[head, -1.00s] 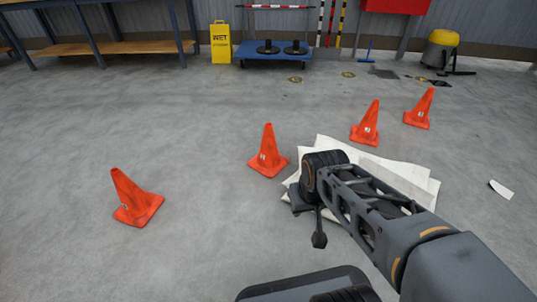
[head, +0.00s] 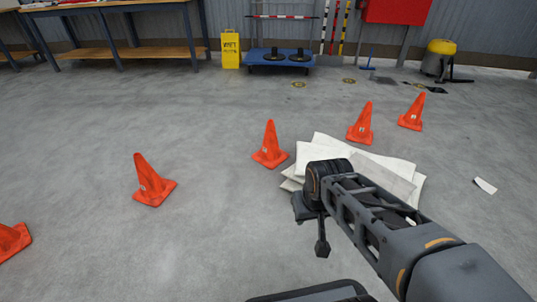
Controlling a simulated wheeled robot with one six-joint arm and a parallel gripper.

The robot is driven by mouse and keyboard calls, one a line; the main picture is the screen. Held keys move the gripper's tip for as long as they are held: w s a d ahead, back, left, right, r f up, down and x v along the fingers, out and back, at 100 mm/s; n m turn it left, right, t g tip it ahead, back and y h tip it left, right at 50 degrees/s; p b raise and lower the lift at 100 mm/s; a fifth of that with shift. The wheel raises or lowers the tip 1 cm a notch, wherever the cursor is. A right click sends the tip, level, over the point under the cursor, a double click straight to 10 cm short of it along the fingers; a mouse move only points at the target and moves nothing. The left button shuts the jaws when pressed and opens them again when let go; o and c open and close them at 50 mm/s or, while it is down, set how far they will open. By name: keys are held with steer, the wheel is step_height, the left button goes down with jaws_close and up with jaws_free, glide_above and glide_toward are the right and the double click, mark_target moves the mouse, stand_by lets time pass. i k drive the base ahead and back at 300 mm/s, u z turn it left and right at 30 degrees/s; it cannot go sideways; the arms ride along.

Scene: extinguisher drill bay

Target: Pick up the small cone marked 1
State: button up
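Several small orange cones stand upright on the floor in a slanting row. One is cut off at the left edge (head: 12,241). Another cone (head: 151,184) stands left of centre, and a third cone (head: 269,147) is near the middle. Two more, a cone (head: 361,124) and a farther cone (head: 411,110), stand to the right behind white sheets. My gripper (head: 322,244) hangs at the end of my arm, right of the middle cone and apart from every cone. Its fingers are too unclear to tell open or shut.
White sheets (head: 325,143) lie on the floor beneath and behind my arm. A yellow sign (head: 231,48), blue cart (head: 280,58), workbench (head: 130,53) and yellow-topped vacuum (head: 438,58) stand at the back. Open floor lies between the cones.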

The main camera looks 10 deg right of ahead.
mark_target(270, 156)
steer(key=u, duration=0.65)
steer(key=i, duration=1.25)
steer(key=u, duration=0.35)
steer(key=i, duration=1.1)
steer(key=z, duration=0.8)
steer(key=i, duration=0.75)
steer(key=z, duration=1.25)
steer(key=i, duration=0.4)
steer(key=z, duration=0.3)
